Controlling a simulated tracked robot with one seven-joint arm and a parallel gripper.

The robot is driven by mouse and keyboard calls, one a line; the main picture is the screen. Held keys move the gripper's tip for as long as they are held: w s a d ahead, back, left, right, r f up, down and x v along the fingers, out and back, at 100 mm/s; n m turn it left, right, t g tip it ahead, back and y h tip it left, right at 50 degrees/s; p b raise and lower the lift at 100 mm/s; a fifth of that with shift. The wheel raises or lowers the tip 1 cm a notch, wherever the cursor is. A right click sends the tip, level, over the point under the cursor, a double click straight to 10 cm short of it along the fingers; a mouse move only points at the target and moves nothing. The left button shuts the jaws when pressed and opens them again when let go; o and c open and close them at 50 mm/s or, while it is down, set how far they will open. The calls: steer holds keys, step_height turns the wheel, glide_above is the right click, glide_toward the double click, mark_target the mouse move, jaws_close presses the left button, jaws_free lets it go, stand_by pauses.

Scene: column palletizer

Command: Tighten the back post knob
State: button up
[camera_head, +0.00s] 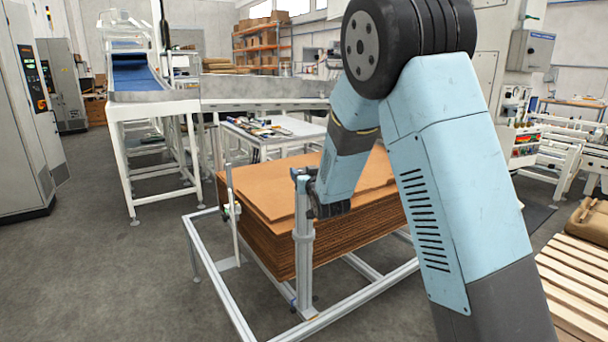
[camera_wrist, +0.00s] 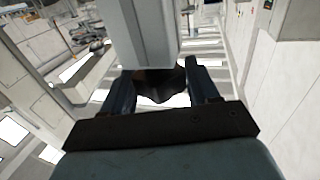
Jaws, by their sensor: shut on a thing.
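A grey metal post (camera_head: 304,250) stands upright at the front corner of the frame around a cardboard stack. My arm reaches down to its upper part, and my gripper (camera_head: 316,192) is at the post, partly hidden by my own wrist. In the wrist view, my gripper's two dark fingers (camera_wrist: 162,88) sit on either side of a dark lobed knob (camera_wrist: 160,84), shut on it. The grey post (camera_wrist: 140,35) rises just beyond the knob. The knob's turn and tightness cannot be told. A thinner post (camera_head: 231,205) with a small clamp stands to the left.
The stack of brown cardboard sheets (camera_head: 268,200) lies inside the low metal frame (camera_head: 218,290). A conveyor (camera_head: 155,98) and a table with tools (camera_head: 275,130) are behind. A wooden pallet (camera_head: 575,285) is at right. Floor at left is clear.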

steer(key=shift+h, duration=0.3)
steer(key=m+h, duration=0.1)
steer(key=h, duration=0.1)
steer(key=m+h, duration=0.3)
steer(key=h, duration=0.1)
steer(key=shift+a+m+t+h, duration=0.25)
steer(key=shift+m+t+h, duration=0.15)
steer(key=m+g+h, duration=0.1)
steer(key=m+h, duration=0.1)
steer(key=h, duration=0.1)
steer(key=m+g+h, duration=0.1)
steer(key=m+h, duration=0.1)
steer(key=h, duration=0.1)
steer(key=shift+a+h, duration=0.1)
steer(key=shift+h, duration=0.2)
steer(key=m+g+h, duration=0.4)
steer(key=m+h, duration=0.1)
steer(key=shift+w+g+h, duration=0.15)
steer(key=shift+g+h, duration=0.15)
steer(key=m+g+h, duration=0.1)
steer(key=m+g, duration=0.1)
steer(key=g, duration=0.1)
steer(key=m+g+h, duration=0.2)
steer(key=m+g, duration=0.1)
steer(key=g, duration=0.1)
steer(key=shift+g+h, duration=0.3)
steer(key=o, duration=0.9)
steer(key=shift+a, duration=0.1)
